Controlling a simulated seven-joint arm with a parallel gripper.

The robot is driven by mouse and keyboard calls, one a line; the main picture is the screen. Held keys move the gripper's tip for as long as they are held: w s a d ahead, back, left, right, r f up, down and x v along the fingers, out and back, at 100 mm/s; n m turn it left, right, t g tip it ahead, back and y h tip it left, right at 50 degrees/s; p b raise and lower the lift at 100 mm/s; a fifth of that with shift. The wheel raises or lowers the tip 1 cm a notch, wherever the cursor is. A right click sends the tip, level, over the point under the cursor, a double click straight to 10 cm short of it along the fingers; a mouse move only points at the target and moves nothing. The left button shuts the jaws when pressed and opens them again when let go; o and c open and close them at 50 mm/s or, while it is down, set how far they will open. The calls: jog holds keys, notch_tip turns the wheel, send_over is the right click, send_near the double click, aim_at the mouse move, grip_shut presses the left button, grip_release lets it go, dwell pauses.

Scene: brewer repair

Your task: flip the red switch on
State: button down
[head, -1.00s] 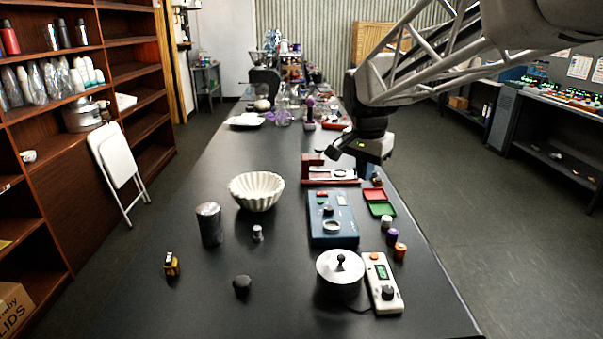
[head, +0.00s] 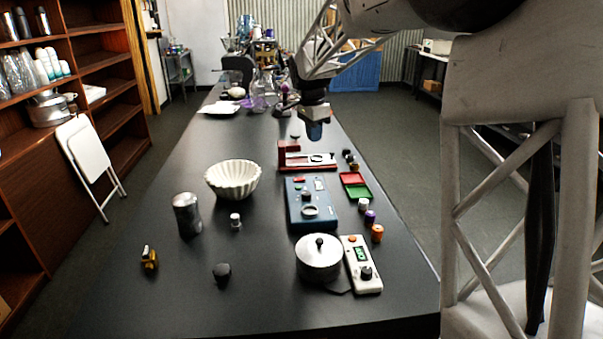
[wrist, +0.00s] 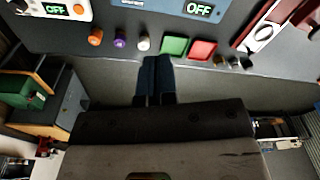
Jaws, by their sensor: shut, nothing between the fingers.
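The blue box (head: 298,211) stands on the black table, with a small red switch (head: 299,180) at its far left and a small display and a knob beside it. In the wrist view, the near edge of the blue box (wrist: 150,4) shows at the top and its display reads OFF; the red switch is out of that view. My gripper (head: 314,132) is above the table's far part, beyond the blue box, pointing down and apart from it. In the wrist view, its blue fingers (wrist: 155,68) are together and empty.
A red stand (head: 306,157) is between the box and my gripper. Red and green trays (head: 357,192) and several small capped bottles line the right. A silver pot (head: 318,262) and white controller (head: 361,272) stand in front; a ribbed white bowl (head: 232,179) is left.

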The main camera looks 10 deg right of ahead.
aim_at(304, 178)
jog(key=w+a+f+m, duration=0.1)
jog(key=w+f+m, duration=0.1)
jog(key=w, duration=0.5)
jog(key=w+a+f+m, duration=0.2)
jog(key=w+f, duration=0.2)
jog(key=w, duration=0.3)
jog(key=shift+w+a+f+g, duration=0.15)
jog(key=shift+w+f+g, duration=0.15)
jog(key=shift+f, duration=0.05)
jog(key=shift+f, duration=0.2)
jog(key=f, duration=0.4)
jog(key=d+f, duration=0.1)
jog(key=f, duration=0.8)
jog(key=shift+d+f, duration=0.25)
jog(key=shift+d, duration=0.15)
